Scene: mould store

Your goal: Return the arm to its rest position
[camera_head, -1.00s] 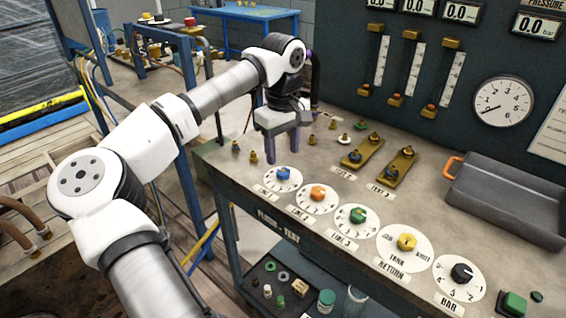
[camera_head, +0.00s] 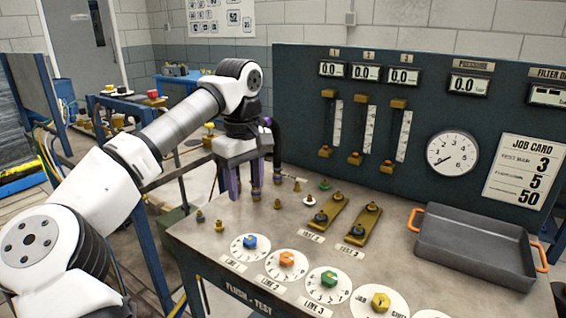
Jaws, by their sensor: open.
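My arm (camera_head: 170,130) reaches from the lower left over the left part of the grey test bench (camera_head: 200,248). My gripper (camera_head: 246,194) points down with its two purple fingers spread apart. I see nothing held between them. The fingertips are near the back left bench fittings. A brass fitting shows right at the right fingertip, and I cannot tell whether they touch. A dark upright hose (camera_head: 277,150) stands just right of the gripper.
Two brass test bars (camera_head: 323,213) lie on the bench. Dials with coloured knobs (camera_head: 250,242) line its front. A grey tray (camera_head: 475,255) with orange handles is at the right. The gauge panel (camera_head: 290,100) rises behind. A blue table (camera_head: 180,88) stands in the back left.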

